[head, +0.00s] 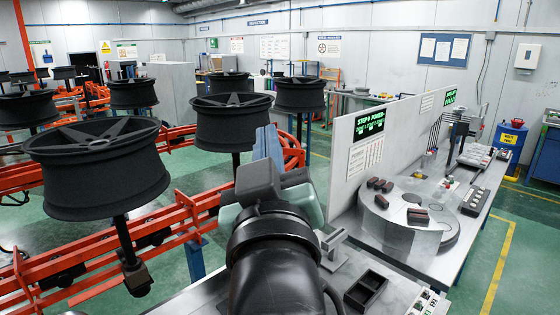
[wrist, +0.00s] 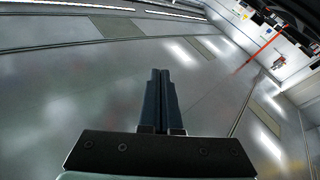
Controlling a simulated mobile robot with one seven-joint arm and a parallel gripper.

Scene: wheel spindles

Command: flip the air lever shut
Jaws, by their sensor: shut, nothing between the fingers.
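My gripper (wrist: 160,74) is shut with its two dark blue fingers together and nothing between them in the wrist view. I cannot pick out the air lever with certainty in either view. The wrist view shows mostly the grey ceiling with light strips, and no lever. My arm covers part of the near bench in the head view.
Black wheels on spindles (head: 98,165) stand along orange conveyor rails (head: 70,275) at left. At right a bench carries a round grey turntable (head: 400,235) with dark blocks, a green-lit display panel (head: 368,125) and a black tray (head: 366,290). Green floor is clear at far right.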

